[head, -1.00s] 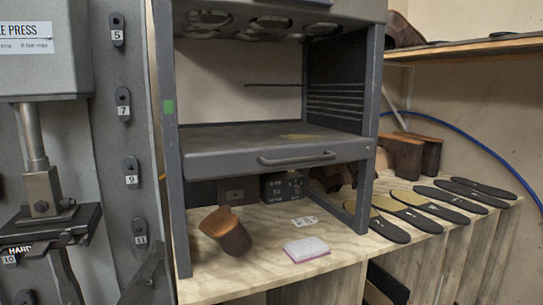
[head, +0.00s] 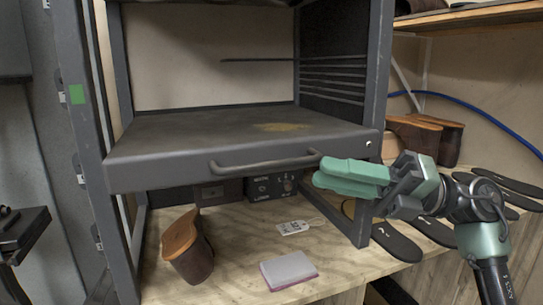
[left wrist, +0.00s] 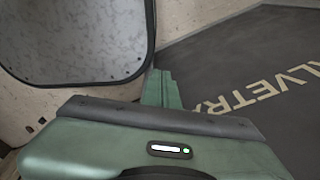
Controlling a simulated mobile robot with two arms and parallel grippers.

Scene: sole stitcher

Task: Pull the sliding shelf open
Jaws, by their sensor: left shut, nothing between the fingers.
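The sliding shelf (head: 215,135) is a dark grey tray in a metal frame in the head view, with a bar handle (head: 265,165) along its front edge. My left gripper (left wrist: 160,88) shows only in the left wrist view, shut and empty, away from the shelf.
Dark soles (head: 396,243) lie to the right, partly behind my right arm. A frame post (head: 378,90) stands beside my right gripper.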

